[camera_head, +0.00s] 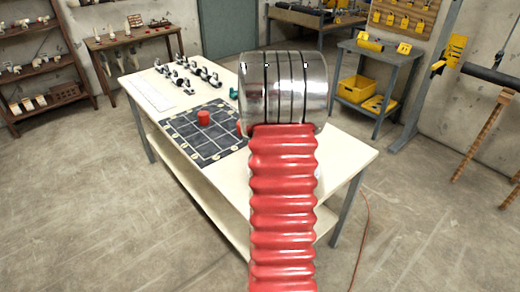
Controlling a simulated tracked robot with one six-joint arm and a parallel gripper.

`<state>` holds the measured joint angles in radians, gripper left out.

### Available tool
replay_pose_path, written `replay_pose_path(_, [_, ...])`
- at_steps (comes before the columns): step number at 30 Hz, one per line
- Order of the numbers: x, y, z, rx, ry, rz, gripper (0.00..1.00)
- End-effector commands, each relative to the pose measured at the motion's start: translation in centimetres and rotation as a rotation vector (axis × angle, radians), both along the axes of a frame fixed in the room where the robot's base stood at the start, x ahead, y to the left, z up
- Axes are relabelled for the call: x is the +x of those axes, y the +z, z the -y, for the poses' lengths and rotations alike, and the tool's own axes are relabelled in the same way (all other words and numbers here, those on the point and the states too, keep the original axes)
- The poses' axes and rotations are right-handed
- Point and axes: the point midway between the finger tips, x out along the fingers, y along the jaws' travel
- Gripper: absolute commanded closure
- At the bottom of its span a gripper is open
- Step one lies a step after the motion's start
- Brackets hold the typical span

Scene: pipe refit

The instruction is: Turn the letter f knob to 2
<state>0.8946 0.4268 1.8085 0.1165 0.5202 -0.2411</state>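A dark panel marked with a pale grid (178,134) lies on the cream table (215,178). A red round knob or cylinder (203,118) stands upright on the panel, towards its upper middle. A sliver of another red thing (239,128) shows at the panel's right, beside my arm, mostly hidden. Small pale round marks line the panel's near and right edges. No letter or number can be read at this size, so I cannot tell which knob is f. My red ribbed arm and its chrome joint fill the middle of the view. My gripper does not show.
Several small dark-and-silver fittings (188,74) stand at the table's far end, next to a white ruled sheet (148,91). A small teal object (233,93) is near my arm. A grey cart (382,57) with yellow bins stands behind right. Floor is clear left of the table.

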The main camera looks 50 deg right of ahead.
Motion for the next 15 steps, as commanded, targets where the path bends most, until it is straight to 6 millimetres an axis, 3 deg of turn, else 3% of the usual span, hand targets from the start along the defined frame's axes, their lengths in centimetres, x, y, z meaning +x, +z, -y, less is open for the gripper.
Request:
replay_pose_path(11, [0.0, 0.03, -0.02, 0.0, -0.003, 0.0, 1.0])
replay_pose_path(12, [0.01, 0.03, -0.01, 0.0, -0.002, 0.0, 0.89])
replay_pose_path(15, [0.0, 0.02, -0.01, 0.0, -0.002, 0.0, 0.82])
